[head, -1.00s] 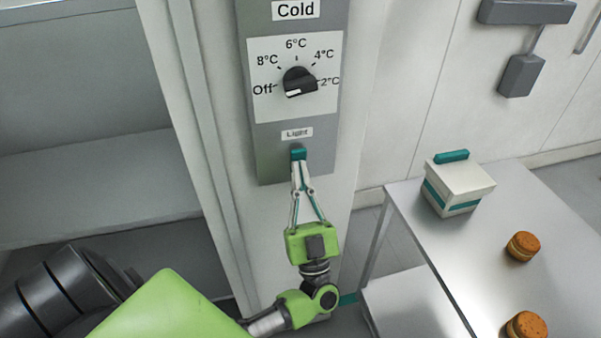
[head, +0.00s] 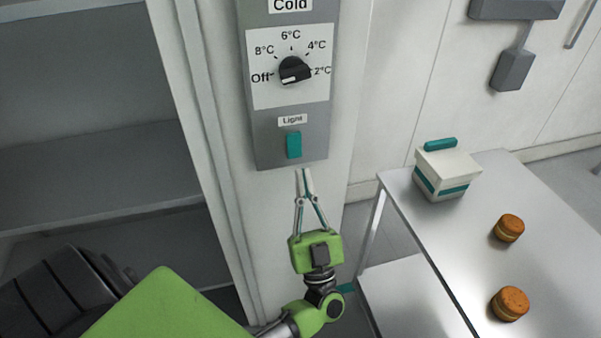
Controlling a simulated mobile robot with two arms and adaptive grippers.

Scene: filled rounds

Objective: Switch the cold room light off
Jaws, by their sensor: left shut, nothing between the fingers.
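The light switch (head: 294,145) is a teal rocker under the "Light" label on a grey control panel (head: 265,143). It shows in full, with nothing in front of it. My left gripper (head: 304,172) is shut and empty. Its fingertips are just below the panel's lower edge, apart from the switch. Whether the light is on cannot be told for sure from the switch alone. My right gripper is out of view.
A black temperature dial (head: 295,70) sits above the switch on the same panel. A metal table (head: 430,225) at the right holds a white and teal box (head: 447,172) and two round filled pastries (head: 509,228). Grey shelves (head: 90,175) are at the left.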

